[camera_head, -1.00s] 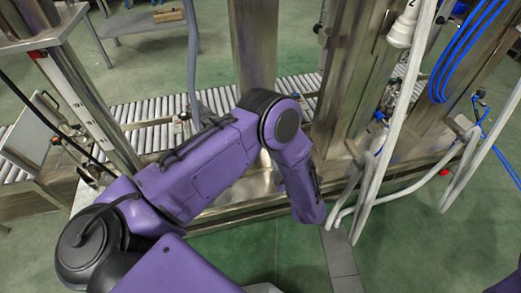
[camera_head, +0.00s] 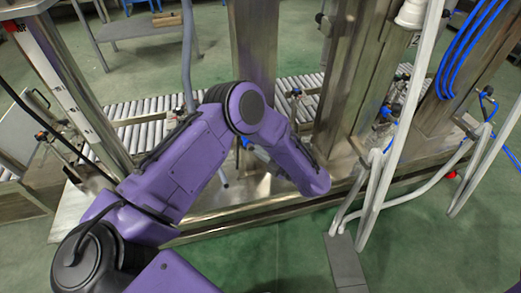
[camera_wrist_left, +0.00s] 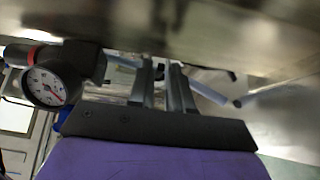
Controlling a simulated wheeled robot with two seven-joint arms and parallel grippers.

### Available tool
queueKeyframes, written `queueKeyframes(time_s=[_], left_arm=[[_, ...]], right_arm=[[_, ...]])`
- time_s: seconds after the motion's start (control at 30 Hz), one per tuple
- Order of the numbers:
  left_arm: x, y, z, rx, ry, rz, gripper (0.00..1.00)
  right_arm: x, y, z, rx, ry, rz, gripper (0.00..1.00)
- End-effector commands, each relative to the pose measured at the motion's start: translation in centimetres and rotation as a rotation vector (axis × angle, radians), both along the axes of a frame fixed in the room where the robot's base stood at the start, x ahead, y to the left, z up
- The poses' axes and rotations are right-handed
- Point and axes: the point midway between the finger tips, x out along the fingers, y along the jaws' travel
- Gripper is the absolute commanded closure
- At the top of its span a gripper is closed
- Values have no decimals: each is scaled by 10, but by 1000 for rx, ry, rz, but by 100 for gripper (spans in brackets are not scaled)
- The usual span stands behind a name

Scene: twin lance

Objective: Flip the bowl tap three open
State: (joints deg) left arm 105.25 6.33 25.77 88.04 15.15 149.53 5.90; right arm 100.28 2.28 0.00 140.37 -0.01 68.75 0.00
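My left gripper (camera_wrist_left: 163,68) shows in the left wrist view as two grey fingers with a narrow gap between them. I see nothing held in the gap. In the head view my purple left arm bends down toward the steel frame, and its gripper is hidden. Several small taps or valves show in the head view: one at the roller conveyor (camera_head: 293,92), one by the right column (camera_head: 386,111), one at the far right (camera_head: 486,92). I cannot tell which is bowl tap three. A blue part (camera_head: 243,144) shows behind my arm. My right gripper is out of view.
A round white-faced gauge (camera_wrist_left: 46,86) sits left of my left gripper in the wrist view, under a metal surface (camera_wrist_left: 190,28). White hoses (camera_head: 396,130) hang right of my arm. Steel columns (camera_head: 252,45) stand behind it.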

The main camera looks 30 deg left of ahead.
Motion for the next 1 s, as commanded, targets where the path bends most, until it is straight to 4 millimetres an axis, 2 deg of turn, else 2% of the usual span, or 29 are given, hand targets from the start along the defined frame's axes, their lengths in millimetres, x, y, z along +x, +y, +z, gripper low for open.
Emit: queueKeyframes(time_s=[0.13, 0.17, 0.2, 0.23, 0.43, 0.7, 0.97, 1.0], left_arm=[[0, 0, 0, 0, 0, 0, 81], [0, 0, 0, 0, 0, 0, 84], [0, 0, 0, 0, 0, 0, 97], [0, 0, 0, 0, 0, 0, 100], [1, 0, 0, 2, 0, 15, 100], [9, 4, -1, 3, -2, 180, 100], [9, 5, 0, 1, 1, 190, 100], [9, 5, 0, 1, 1, 190, 88]], right_arm=[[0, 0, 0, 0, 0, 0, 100], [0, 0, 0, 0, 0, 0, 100], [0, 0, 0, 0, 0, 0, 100], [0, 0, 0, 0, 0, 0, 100], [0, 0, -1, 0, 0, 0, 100], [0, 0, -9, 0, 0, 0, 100], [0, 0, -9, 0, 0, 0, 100], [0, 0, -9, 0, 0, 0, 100]])
